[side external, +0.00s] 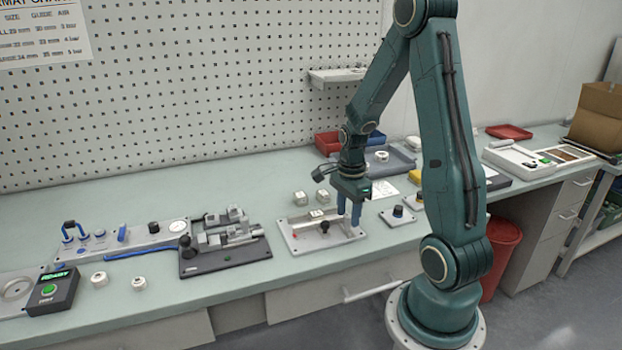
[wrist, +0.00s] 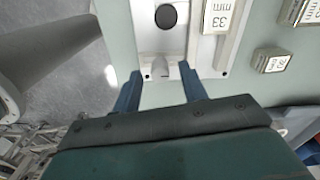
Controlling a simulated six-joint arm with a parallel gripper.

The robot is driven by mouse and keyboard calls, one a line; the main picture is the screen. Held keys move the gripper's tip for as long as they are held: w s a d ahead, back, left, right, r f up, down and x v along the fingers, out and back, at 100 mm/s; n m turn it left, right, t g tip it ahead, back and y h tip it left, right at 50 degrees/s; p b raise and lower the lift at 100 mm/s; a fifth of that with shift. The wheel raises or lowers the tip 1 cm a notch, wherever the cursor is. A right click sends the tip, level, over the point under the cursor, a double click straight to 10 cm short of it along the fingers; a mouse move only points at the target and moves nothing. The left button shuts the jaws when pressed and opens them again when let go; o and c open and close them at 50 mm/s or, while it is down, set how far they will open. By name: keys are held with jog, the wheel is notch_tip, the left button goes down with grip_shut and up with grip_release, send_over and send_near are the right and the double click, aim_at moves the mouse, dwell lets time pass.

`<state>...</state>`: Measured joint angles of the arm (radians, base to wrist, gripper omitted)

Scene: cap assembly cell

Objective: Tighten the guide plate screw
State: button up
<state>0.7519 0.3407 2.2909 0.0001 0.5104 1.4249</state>
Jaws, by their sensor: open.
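The guide plate fixture (side external: 300,245) is a pale metal plate with a raised rail, near the front of the bench. A black round knob (side external: 324,227) stands on it, and the knob (wrist: 166,16) also shows at the top of the wrist view. A small grey stub, possibly the screw (wrist: 160,70), sticks out at the fixture's near edge in the wrist view. My gripper (side external: 348,218) is at the fixture's right end with its blue fingers pointing down. In the wrist view my gripper (wrist: 160,78) is open, its fingers either side of the stub, with visible gaps.
A white block marked 33 mm (wrist: 217,15) sits on the fixture. Two loose marked blocks, one of them this block (wrist: 270,60), lie beside it. A dark clamp fixture (side external: 225,258) stands left and a small knob plate (side external: 398,216) right.

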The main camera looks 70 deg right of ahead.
aim_at(346, 217)
notch_tip(346, 217, up, 14)
jog(key=shift+f, duration=0.15)
dwell(0.6)
jog(key=shift+a, duration=0.1)
jog(key=s+a+r+n+t, duration=0.2)
jog(key=s+a+r+n, duration=0.1)
jog(key=a+n, duration=0.8)
jog(key=s+a+r+n+t, duration=0.3)
jog(key=a+r+n, duration=0.1)
jog(key=a+n, duration=0.7)
jog(key=n, duration=0.3)
jog(key=shift+t, duration=0.3)
